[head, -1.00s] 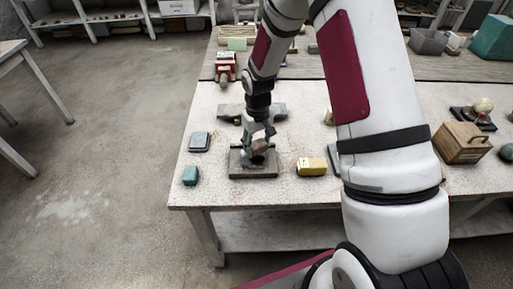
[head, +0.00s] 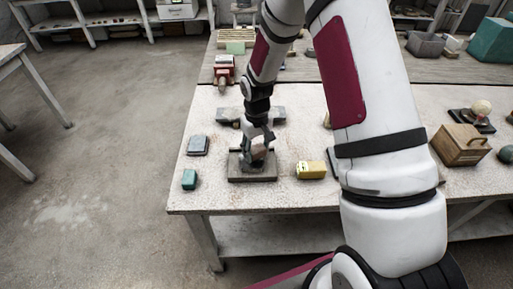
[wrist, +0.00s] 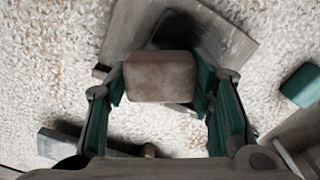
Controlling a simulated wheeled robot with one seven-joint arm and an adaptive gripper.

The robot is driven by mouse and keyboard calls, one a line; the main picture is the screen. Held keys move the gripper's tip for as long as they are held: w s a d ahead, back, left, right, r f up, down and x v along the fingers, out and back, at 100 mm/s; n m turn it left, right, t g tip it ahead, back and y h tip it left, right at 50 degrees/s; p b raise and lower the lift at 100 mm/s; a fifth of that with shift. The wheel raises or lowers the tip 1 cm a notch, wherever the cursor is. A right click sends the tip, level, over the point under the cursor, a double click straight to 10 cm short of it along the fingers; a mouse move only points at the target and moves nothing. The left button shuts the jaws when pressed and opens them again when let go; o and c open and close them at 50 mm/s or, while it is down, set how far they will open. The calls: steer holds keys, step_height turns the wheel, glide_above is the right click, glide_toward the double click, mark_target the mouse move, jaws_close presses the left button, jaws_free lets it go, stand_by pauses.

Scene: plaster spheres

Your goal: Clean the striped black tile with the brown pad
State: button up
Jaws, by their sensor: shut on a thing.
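My gripper (head: 257,158) is over a flat grey tile (head: 236,175) near the front left of the table. In the wrist view its two green-lined fingers are shut on the brown pad (wrist: 160,77), a rounded block held between the fingertips. The tile (wrist: 133,25) also shows in the wrist view, behind the pad, with a dark black patch on its surface. Stripes cannot be made out. The pad covers part of the tile, and I cannot tell whether the two touch.
A grey piece (head: 279,115) lies behind. A wooden box (head: 460,143) stands at the right.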

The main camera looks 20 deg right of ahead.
steer(key=shift+f, duration=0.2)
steer(key=shift+s+a, duration=0.15)
steer(key=shift+a, duration=0.75)
steer(key=shift+w+d+f, duration=0.1)
steer(key=shift+w+d, duration=0.05)
steer(key=shift+d, duration=0.75)
steer(key=shift+w+d, duration=0.1)
steer(key=shift+d, duration=0.75)
steer(key=shift+s+a, duration=0.15)
steer(key=shift+a, duration=0.75)
steer(key=shift+s+a, duration=0.15)
steer(key=shift+a, duration=0.7)
steer(key=shift+w+d, duration=0.2)
steer(key=shift+d, duration=0.7)
steer(key=shift+w+d, duration=0.15)
steer(key=shift+d, duration=0.75)
steer(key=shift+r, duration=0.2)
